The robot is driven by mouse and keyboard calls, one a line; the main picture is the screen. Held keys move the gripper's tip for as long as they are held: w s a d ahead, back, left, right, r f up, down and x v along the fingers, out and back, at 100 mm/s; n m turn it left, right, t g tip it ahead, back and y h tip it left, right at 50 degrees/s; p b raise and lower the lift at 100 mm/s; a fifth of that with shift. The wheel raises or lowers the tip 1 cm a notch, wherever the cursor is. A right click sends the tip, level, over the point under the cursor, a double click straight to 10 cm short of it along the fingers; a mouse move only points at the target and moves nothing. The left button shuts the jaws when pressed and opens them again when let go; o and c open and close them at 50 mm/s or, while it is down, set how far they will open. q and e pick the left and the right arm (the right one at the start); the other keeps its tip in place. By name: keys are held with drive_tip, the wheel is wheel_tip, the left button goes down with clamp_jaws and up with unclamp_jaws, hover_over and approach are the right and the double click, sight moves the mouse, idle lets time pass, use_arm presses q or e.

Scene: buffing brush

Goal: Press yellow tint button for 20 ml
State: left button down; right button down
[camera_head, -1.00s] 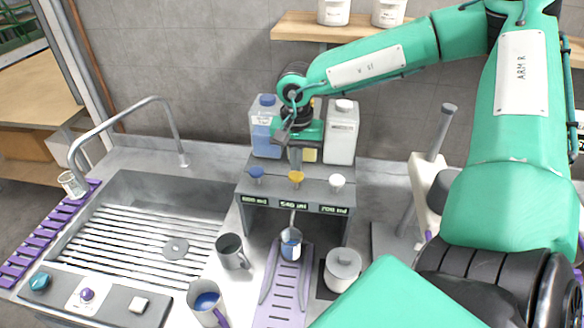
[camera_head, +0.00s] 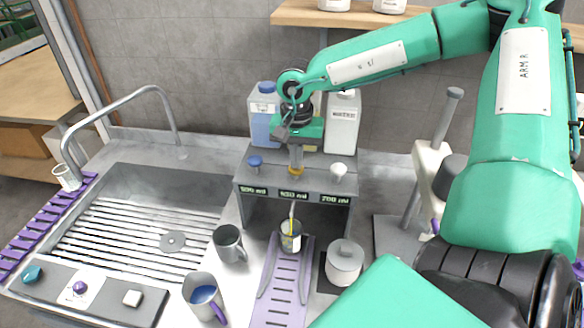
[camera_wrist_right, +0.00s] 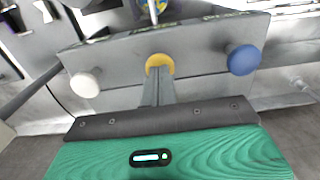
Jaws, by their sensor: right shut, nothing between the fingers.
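The yellow button (camera_head: 296,171) is the middle one of three on the grey dispenser (camera_head: 262,180); it also shows in the wrist view (camera_wrist_right: 159,62). My right gripper (camera_head: 296,163) is shut and empty, pointing down. Its fingertips (camera_wrist_right: 158,80) meet the yellow button, which sits lower than the blue button (camera_head: 255,161) and the white button (camera_head: 338,169). A thin yellow stream (camera_head: 292,212) runs from the middle spout into a small cup (camera_head: 290,238) below. The display (camera_head: 294,195) digits are too small to read surely. My left gripper is not in view.
Blue-filled (camera_head: 264,118) and white (camera_head: 342,125) bottles stand behind the dispenser. A sink (camera_head: 150,215) lies left.

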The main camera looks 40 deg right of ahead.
drive_tip(key=shift+r+p, duration=0.65)
drive_tip(key=shift+r, duration=0.85)
drive_tip(key=shift+f, duration=0.15)
drive_tip(key=shift+f+b, duration=1.45)
drive_tip(key=shift+b, duration=0.4)
drive_tip(key=shift+r, duration=0.1)
drive_tip(key=shift+r+p, duration=0.75)
drive_tip(key=shift+r, duration=0.75)
